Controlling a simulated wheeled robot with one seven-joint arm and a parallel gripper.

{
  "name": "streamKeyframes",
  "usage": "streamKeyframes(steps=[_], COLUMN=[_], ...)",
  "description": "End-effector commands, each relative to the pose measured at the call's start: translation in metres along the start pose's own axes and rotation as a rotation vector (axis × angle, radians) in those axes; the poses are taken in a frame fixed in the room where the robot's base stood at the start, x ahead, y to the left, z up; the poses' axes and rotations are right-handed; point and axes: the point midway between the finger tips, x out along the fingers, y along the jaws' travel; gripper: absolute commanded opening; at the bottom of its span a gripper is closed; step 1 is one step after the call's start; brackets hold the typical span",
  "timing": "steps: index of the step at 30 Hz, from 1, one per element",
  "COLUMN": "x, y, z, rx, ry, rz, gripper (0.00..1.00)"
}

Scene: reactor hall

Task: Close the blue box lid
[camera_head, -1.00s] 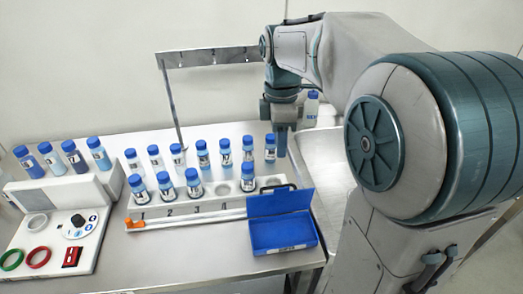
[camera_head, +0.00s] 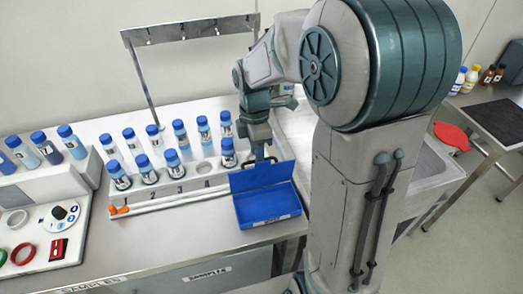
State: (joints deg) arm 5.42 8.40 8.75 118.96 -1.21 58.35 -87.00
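The blue box (camera_head: 268,207) sits at the front right of the steel table. Its lid (camera_head: 262,175) stands raised at the back edge, so the box is open and its inside shows empty. My gripper (camera_head: 259,150) points down just behind the lid's top edge. I cannot tell whether it touches the lid. Its fingertips are small and partly hidden, and I cannot tell whether they are open or shut.
A white rack (camera_head: 185,190) with several blue-capped bottles stands left of the box. A white rod with an orange end (camera_head: 119,210) lies along its front. A metal stand (camera_head: 188,28) rises behind. A sink basin (camera_head: 430,175) is at right.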

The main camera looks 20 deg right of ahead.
Motion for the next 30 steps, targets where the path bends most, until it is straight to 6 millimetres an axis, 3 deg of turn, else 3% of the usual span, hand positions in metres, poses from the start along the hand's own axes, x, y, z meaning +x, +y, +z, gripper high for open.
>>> streamKeyframes(steps=[11,12,15,18,19,23,30], x=[0.009,0.009,0.008,0.008,0.008,0.008,0.009], y=[0.000,0.000,0.000,0.000,-0.001,0.000,0.005], z=[0.000,0.000,0.000,0.000,0.019,0.004,0.009], rx=[0.000,0.000,0.000,0.000,0.012,0.003,0.023], ry=[0.000,0.000,0.000,0.000,0.000,0.000,0.001], rz=[0.000,0.000,0.000,0.000,0.001,0.003,0.060], gripper=[0.31,0.28,0.00,0.00,0.00,0.00,0.00])
